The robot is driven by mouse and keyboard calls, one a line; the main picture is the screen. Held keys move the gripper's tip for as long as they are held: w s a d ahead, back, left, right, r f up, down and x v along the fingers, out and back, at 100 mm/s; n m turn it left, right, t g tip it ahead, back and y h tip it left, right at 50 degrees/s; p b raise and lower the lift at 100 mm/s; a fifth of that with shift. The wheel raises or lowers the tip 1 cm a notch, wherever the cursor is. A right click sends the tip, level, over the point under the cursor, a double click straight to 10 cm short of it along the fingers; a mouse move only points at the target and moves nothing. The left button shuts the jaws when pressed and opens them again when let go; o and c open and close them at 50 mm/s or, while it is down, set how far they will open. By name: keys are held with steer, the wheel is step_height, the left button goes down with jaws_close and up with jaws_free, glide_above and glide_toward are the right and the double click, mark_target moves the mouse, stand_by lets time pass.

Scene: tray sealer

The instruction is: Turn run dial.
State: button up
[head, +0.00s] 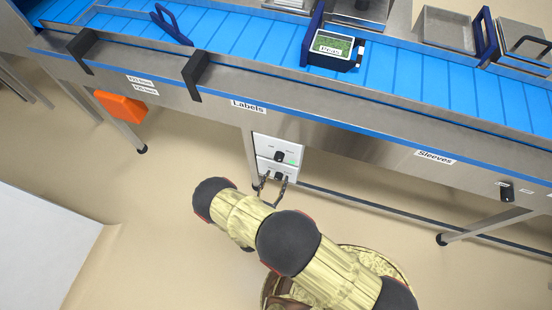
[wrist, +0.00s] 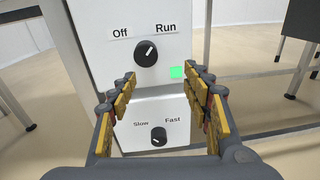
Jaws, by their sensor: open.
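The run dial (wrist: 146,53) is a round black knob on a white panel in the wrist view, with "Off" at its upper left and "Run" at its upper right. Its white mark points up and to the right, toward "Run". A green light (wrist: 177,71) shows at its lower right. The dial also shows small in the head view (head: 279,156). My gripper (wrist: 162,86) is open and empty in front of the panel. Its fingertips are apart from the dial and lower than it in the picture. In the head view my gripper (head: 272,185) is beside the lower panel.
A second black dial (wrist: 159,136) marked "Slow" and "Fast" sits below, between my fingers in the picture. The panels hang under a blue conveyor (head: 240,42) carrying a tray labelled "Peas" (head: 333,48). An orange box (head: 120,106) hangs at left. Metal legs and rails stand close by.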

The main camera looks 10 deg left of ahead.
mark_target(278, 161)
steer(key=shift+t+y, duration=0.4)
steer(key=shift+y, duration=0.2)
steer(key=shift+w+a+r+b, duration=0.2)
steer(key=shift+w+b, duration=0.05)
steer(key=shift+w, duration=1.1)
steer(key=shift+w+a+r+b, duration=0.15)
steer(key=shift+w+r+b, duration=0.05)
steer(key=shift+w, duration=1.15)
steer(key=shift+w+a+r+b, duration=0.2)
steer(key=shift+w+b, duration=0.05)
steer(key=shift+w, duration=1.1)
steer(key=shift+c, duration=0.3)
steer(key=c, duration=1.1)
